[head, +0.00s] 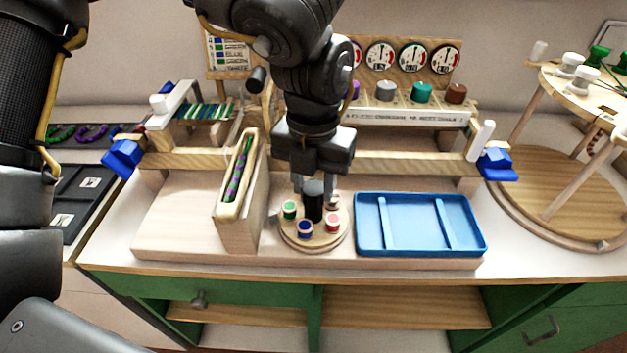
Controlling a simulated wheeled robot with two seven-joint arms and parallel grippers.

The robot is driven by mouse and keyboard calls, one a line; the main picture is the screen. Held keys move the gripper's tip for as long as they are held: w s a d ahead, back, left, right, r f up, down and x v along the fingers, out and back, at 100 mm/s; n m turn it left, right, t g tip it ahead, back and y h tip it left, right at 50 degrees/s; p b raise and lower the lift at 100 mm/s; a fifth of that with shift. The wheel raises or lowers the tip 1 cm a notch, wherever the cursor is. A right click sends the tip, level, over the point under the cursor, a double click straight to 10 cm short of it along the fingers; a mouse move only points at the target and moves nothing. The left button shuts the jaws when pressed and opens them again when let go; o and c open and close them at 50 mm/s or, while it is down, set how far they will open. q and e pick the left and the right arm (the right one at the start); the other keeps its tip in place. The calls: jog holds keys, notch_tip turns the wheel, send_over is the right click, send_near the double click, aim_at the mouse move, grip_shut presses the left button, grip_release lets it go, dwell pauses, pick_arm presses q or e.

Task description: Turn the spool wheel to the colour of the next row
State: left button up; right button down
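The spool wheel (318,242) is a round wooden disc on the board, with a black knob (314,203) standing at its middle. It carries a green spool (289,210), a blue spool (305,229) at the front and a red spool (333,222) at right. The far side is partly hidden by my gripper. A colour card (230,54) stands at the back left. Green and dark strands (205,111) show below it.
A blue tray (421,248) with two dividers lies right of the wheel. A wooden holder with a patterned strip (236,178) stands close on the left. A wooden bar (400,163) crosses behind. Dials and coloured knobs (421,92) stand farther back. A round stand is at right.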

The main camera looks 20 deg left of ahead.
pick_arm(q)
jog(key=c, duration=0.4)
jog(key=shift+c, duration=0.2)
jog(key=m+p, duration=0.2)
jog(key=m, duration=0.3)
jog(key=shift+r, duration=0.1)
jog(key=m+p, duration=0.2)
jog(key=m, duration=0.3)
jog(key=shift+m, duration=0.3)
jog(key=shift+m+p, duration=0.55)
jog(key=shift+m, duration=1.25)
pick_arm(e)
jog(key=s+d+f, duration=0.6)
jog(key=s+f, duration=0.4)
jog(key=s, duration=0.1)
jog(key=shift+s+g+h, duration=0.15)
jog(key=shift+g+h, duration=0.25)
